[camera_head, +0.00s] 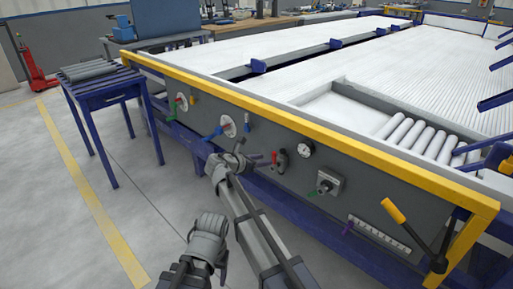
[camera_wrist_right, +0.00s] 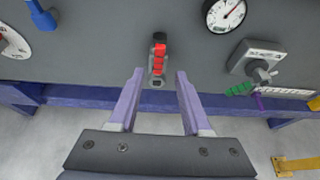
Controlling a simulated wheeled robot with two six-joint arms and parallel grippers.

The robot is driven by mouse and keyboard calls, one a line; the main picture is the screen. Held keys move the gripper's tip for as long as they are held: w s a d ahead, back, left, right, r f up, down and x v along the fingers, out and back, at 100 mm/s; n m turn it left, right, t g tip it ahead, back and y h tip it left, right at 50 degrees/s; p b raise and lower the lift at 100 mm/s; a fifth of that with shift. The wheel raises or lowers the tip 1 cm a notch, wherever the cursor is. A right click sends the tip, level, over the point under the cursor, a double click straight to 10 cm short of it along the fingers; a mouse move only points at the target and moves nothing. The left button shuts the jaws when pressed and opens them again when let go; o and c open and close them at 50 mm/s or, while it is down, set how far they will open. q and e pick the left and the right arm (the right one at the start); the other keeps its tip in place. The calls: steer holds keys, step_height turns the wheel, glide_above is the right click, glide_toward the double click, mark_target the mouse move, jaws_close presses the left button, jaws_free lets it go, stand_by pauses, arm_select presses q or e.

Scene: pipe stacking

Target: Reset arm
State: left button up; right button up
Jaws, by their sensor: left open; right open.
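My right gripper (camera_head: 250,158) is held out in front of the machine's grey front panel. In the right wrist view its two fingers (camera_wrist_right: 160,78) are spread apart with nothing between them. A small red-and-black switch (camera_wrist_right: 158,60) on the panel shows just beyond the fingertips, and the gap to it is hard to judge. In the head view that switch (camera_head: 279,160) is right of the gripper. My left gripper (camera_head: 207,238) is lower and nearer, over the floor in front of the machine. It looks empty; its fingers are hard to make out.
The front panel carries coloured valves, a round gauge (camera_head: 306,149), a grey knob box (camera_head: 326,183) and a yellow-handled lever (camera_head: 394,211). A yellow rail (camera_head: 300,127) edges the machine. Grey pipes (camera_head: 88,70) lie on a blue table at left; white pipes (camera_head: 418,135) lie in the machine.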

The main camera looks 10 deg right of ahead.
steer(key=s+d+f+m+g+y, duration=0.3)
steer(key=s+f+m, duration=0.2)
steer(key=s+m, duration=0.25)
steer(key=s+d+f+m+g+y, duration=0.2)
steer(key=s+d+f+m, duration=0.3)
steer(key=s, duration=0.4)
steer(key=s+a+f+m+g+y, duration=0.1)
steer(key=s+a+f+m+y, duration=0.15)
steer(key=s+m, duration=0.35)
steer(key=s+a+f+m+g+y, duration=0.1)
steer(key=s+a+m+y, duration=0.15)
steer(key=s+m, duration=0.45)
steer(key=s+a+n+g, duration=0.1)
steer(key=s+a+n, duration=0.4)
steer(key=a, duration=0.6)
step_height(320, 180, up, 35)
steer(key=s+m+p, duration=0.1)
steer(key=p, duration=3.3)
steer(key=shift+d+p, duration=0.25)
steer(key=shift+p, duration=0.15)
